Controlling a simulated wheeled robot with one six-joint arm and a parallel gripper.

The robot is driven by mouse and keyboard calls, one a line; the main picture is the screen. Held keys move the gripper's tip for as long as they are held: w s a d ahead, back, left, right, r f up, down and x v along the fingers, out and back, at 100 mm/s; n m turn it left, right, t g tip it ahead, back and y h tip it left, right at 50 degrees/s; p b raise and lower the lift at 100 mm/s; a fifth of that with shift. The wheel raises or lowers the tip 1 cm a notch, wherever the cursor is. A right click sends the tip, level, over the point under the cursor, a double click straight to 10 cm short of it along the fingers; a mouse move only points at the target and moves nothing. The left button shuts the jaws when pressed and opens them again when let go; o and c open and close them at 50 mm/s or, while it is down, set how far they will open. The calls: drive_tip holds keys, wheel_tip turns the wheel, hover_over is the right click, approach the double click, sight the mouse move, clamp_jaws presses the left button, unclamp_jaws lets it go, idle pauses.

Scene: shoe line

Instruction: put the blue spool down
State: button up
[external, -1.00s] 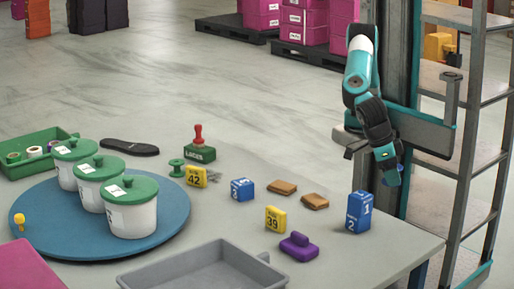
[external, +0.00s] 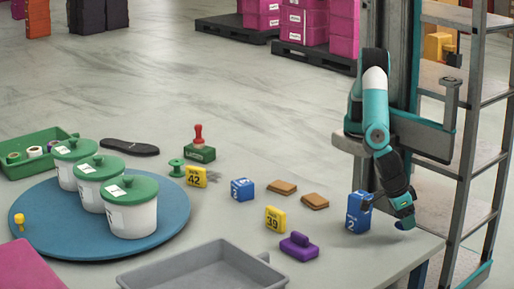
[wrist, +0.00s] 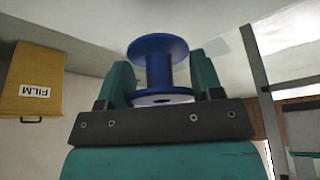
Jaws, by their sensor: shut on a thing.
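My gripper (external: 402,205) is at the right end of the table, low by the tabletop, just right of a tall blue block stack marked 1 and 2 (external: 358,213). The blue spool (wrist: 158,62) sits between its two teal fingers (wrist: 160,80) in the wrist view, and the gripper is shut on it. In the external view a small blue part of the spool (external: 405,224) shows below the fingers, close to the table surface. I cannot tell whether it touches the table.
The grey tabletop (external: 345,255) is bare in front of the gripper. White tubs stand on a blue turntable (external: 165,225).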

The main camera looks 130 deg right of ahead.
sight(402, 240)
drive_tip(key=shift+f+b, duration=0.4)
drive_tip(key=shift+f, duration=1.85)
drive_tip(key=o, duration=0.9)
drive_tip(key=shift+f, duration=0.1)
drive_tip(key=p+v, duration=0.2)
drive_tip(key=v, duration=1)
drive_tip(key=shift+w, duration=0.1)
drive_tip(key=shift+d, duration=0.1)
